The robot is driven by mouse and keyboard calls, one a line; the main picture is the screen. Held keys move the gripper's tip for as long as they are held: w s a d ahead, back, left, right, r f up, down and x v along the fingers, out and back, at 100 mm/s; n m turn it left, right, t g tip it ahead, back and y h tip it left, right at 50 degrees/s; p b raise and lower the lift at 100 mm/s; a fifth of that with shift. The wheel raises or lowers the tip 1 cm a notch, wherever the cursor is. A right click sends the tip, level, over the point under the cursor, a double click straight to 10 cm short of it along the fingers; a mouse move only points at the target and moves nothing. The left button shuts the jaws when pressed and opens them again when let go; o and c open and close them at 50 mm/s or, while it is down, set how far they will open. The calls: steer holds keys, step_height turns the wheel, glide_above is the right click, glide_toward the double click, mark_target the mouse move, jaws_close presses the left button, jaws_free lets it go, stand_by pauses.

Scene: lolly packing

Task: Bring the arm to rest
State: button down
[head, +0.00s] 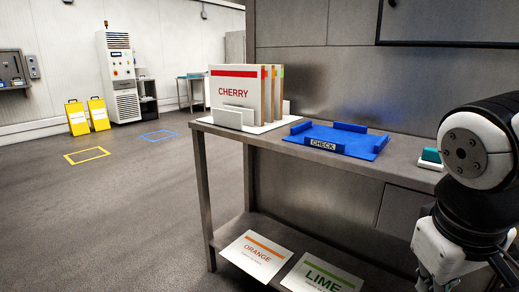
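My arm (480,150) stands at the right edge, in front of the steel bench. It is bent, with its lower part hanging down past the bench front. My gripper's fingertips do not show; the picture's lower right edge cuts off that part of the arm. Whether anything is held cannot be seen.
The steel bench (204,176) carries an upright CHERRY card (233,98) in a white rack with others behind it, a blue CHECK tray (372,147) and a teal-and-white block (430,156). ORANGE (258,262) and LIME (320,284) sheets lie on the lower shelf.

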steer(key=s+a+f+m+g+y, duration=0.15)
steer(key=s+a, duration=0.35)
steer(key=s, duration=0.8)
step_height(320, 180, up, 29)
steer(key=t+p, duration=0.3)
steer(key=p, duration=2.4)
steer(key=shift+w+d+y, duration=0.25)
steer(key=shift+y, duration=0.2)
steer(key=shift+t, duration=0.25)
